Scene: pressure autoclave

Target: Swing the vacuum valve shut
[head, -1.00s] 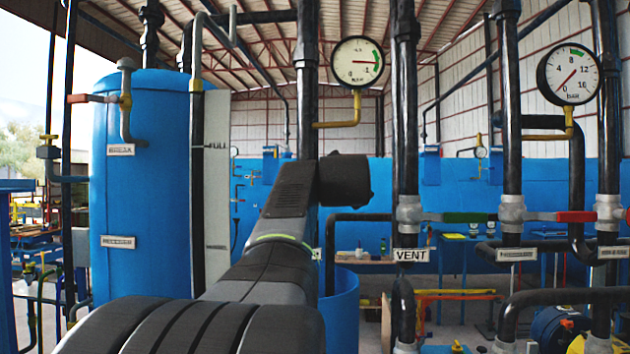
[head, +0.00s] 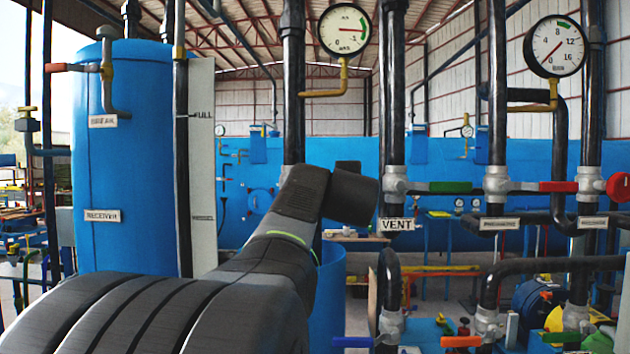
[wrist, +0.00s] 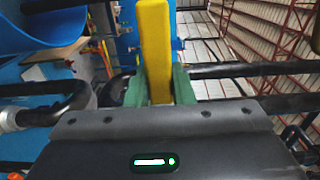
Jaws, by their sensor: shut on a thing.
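My gripper (wrist: 160,88) shows in the wrist view with its green fingers shut on a yellow lever (wrist: 154,45).
Right of my arm, the VENT pipe (head: 391,120) carries a green lever (head: 457,187). Farther right are a red lever (head: 558,187), a red knob (head: 619,187) and a pressure gauge (head: 555,46). A blue receiver tank (head: 135,170) stands left. Low pipes with small handles are at lower right.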

